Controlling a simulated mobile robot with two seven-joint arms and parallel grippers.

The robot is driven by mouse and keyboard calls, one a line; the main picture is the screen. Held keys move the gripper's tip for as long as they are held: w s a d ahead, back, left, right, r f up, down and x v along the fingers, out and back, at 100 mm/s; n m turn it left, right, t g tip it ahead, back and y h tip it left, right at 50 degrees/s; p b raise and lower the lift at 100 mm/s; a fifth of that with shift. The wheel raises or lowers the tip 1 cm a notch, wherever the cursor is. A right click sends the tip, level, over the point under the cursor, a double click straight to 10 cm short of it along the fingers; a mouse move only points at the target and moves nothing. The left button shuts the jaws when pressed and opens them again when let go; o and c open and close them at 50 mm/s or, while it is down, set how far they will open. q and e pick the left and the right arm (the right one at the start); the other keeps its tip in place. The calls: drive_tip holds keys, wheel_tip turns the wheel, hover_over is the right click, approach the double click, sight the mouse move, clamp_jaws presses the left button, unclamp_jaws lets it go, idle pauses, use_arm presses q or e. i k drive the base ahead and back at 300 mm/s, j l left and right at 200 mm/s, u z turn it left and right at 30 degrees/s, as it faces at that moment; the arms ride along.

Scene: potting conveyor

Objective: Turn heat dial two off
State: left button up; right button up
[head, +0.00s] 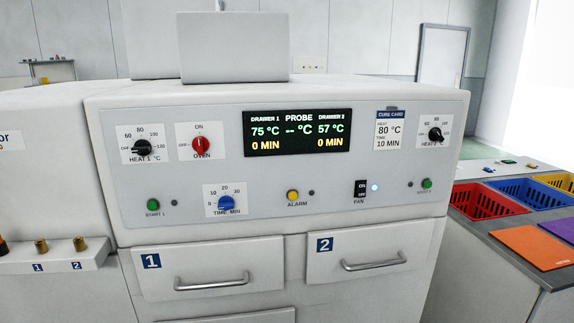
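The heat dial two (435,134) is a small black knob on a white scale plate at the upper right of the oven's front panel (380,187). Its label reads HEAT 2 °C, partly covered by the knob. The knob is too small for me to tell surely where it points. The display (297,132) shows 57 °C and 0 MIN for drawer 2, and 75 °C and 0 MIN for drawer 1. Neither of my grippers is in view.
The heat 1 dial (142,147), red oven knob (200,146) and blue time knob (226,203) share the panel. A cure card (390,130) sits left of dial two. Below is the shut drawer 2 (375,248). Coloured crates (490,207) stand at right.

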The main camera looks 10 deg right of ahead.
sight(435, 134)
drive_tip(key=z, duration=1.25)
